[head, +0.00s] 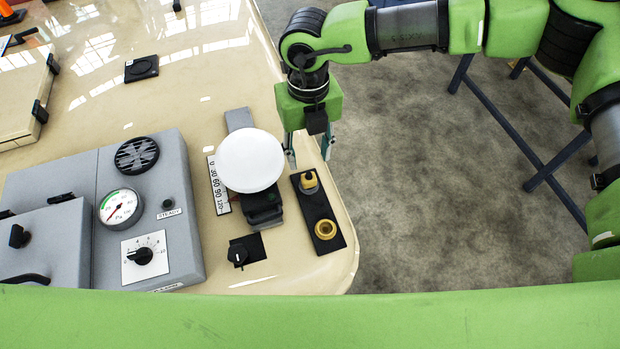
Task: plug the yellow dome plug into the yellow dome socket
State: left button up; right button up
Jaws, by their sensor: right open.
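The yellow dome plug (308,180) stands at the far end of a black strip (318,212) near the table's right edge. The yellow dome socket (325,229), a round brass-yellow ring, is at the near end of the same strip. My right gripper (291,158) points down just beyond the plug, beside the white disc. It is open, and I see nothing between its fingers. The disc hides part of the gripper. My left gripper is not in view.
The white round disc (250,160) on a dark stand rises just left of the strip. A black knob (238,254) sits nearer, and a grey panel box (150,215) with a gauge stands at the left. The table's right edge is close to the strip.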

aim_at(309, 177)
jog(key=shift+f, duration=0.75)
notch_tip(309, 177, down, 4)
jog(key=shift+r+b, duration=0.25)
jog(key=shift+b, duration=0.5)
notch_tip(309, 177, down, 3)
jog(key=b, duration=0.3)
jog(key=shift+f+b, duration=0.1)
jog(key=shift+b, duration=0.25)
jog(key=shift+f+b, duration=0.3)
jog(key=shift+b, duration=0.1)
jog(key=shift+r, duration=0.1)
jog(key=shift+b, duration=0.45)
